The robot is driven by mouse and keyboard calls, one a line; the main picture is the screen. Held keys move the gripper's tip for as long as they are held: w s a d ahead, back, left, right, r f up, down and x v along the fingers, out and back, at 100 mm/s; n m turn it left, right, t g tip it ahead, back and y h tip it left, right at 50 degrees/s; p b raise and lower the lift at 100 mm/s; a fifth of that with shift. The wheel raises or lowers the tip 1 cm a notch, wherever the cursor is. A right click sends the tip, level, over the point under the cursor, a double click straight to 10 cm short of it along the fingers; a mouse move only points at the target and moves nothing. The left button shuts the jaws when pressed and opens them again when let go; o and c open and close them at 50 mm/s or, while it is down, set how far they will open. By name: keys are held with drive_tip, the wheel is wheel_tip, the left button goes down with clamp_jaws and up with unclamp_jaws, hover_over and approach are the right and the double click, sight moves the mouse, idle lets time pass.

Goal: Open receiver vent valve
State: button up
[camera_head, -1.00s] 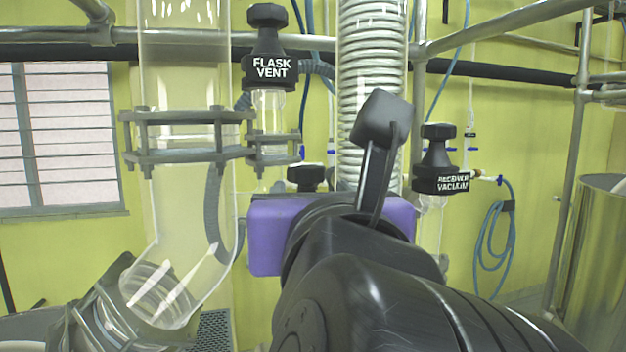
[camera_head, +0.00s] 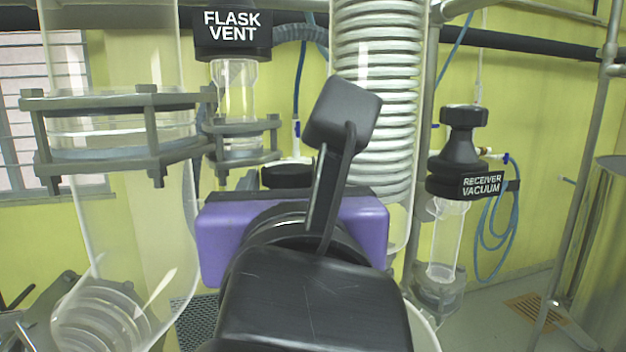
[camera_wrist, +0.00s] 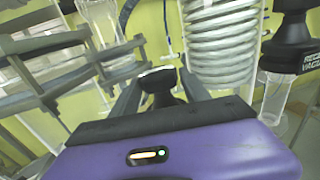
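A black valve knob (camera_wrist: 158,84) shows in the wrist view, ahead of my gripper (camera_wrist: 160,78). It stands between the lines of the two dark fingers, which are spread apart with visible space on either side of it. I cannot read a label on this knob, and its lower part is hidden by the purple gripper body. In the head view a black knob top (camera_head: 287,176) shows just behind my purple gripper body (camera_head: 222,243). The fingertips are hidden there by my own arm. I cannot tell whether the fingers touch the knob.
The black flask vent valve (camera_head: 233,30) stands at upper left. The black receiver vacuum valve (camera_head: 464,180) stands at right on a glass tube. A coiled glass condenser (camera_head: 377,100) rises behind my gripper. A wide glass pipe with a clamped flange (camera_head: 120,103) is at left.

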drive_tip(key=c, duration=1)
drive_tip(key=shift+d+n+y+b, duration=0.1)
drive_tip(key=shift+n+y+b, duration=0.25)
drive_tip(key=shift+y, duration=0.25)
drive_tip(key=n+y+b, duration=0.1)
drive_tip(key=y, duration=0.1)
drive_tip(key=n+g+y, duration=0.1)
drive_tip(key=y, duration=0.1)
drive_tip(key=shift+d+n+b, duration=0.1)
drive_tip(key=shift+n+b, duration=0.15)
drive_tip(key=shift+b, duration=0.15)
drive_tip(key=n+g+y, duration=0.2)
drive_tip(key=n+y, duration=0.1)
drive_tip(key=shift+w+g+y, duration=0.1)
drive_tip(key=shift+g+y, duration=0.2)
drive_tip(key=shift+n+g+y, duration=0.8)
drive_tip(key=shift+y, duration=0.2)
